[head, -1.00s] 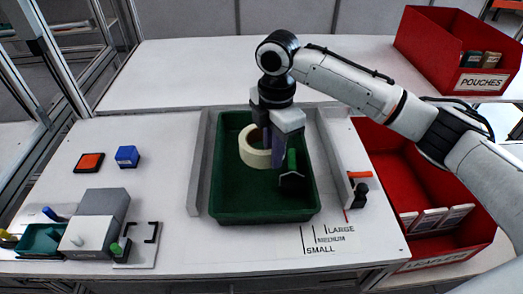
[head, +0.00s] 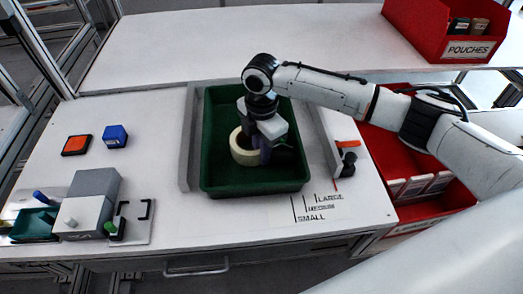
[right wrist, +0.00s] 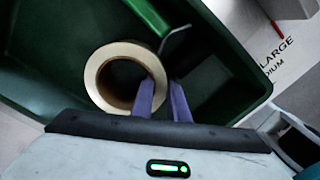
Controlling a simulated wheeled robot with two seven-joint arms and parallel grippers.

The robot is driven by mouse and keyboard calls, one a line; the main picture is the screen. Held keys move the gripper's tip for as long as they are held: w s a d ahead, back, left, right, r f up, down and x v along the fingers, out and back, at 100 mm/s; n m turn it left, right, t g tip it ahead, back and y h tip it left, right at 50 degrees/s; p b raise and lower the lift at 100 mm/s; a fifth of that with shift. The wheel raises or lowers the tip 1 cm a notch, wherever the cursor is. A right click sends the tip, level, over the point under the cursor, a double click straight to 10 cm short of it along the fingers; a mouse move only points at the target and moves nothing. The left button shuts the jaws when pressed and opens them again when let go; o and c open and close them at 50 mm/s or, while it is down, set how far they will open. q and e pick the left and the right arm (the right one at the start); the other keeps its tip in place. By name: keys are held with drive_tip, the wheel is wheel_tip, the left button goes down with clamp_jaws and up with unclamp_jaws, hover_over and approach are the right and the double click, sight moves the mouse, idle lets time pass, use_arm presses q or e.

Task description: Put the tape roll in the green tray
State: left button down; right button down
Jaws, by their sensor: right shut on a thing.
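The tape roll (head: 241,154) is cream coloured, with a wide hole. It is low inside the walls of the green tray (head: 250,189), left of the tray's middle. My right gripper (head: 264,155) reaches down into the tray and is shut on the roll's wall. In the right wrist view one finger (right wrist: 161,103) is in the hole of the roll (right wrist: 98,70) and the other is outside it. Whether the roll touches the tray floor I cannot tell. My left gripper is not in view.
A green-handled tool (right wrist: 150,16) lies in the tray beside the roll. A red bin marked POUCHES (head: 440,42) stands at the back right, and another red bin (head: 385,150) is at the right. Grey boxes (head: 94,184) and stamp pads (head: 77,145) are at left.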

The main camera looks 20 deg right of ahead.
drive_tip(key=shift+f, duration=0.1)
drive_tip(key=c, duration=2)
unclamp_jaws()
wheel_tip(320, 180, up, 12)
drive_tip(key=shift+r, duration=0.2)
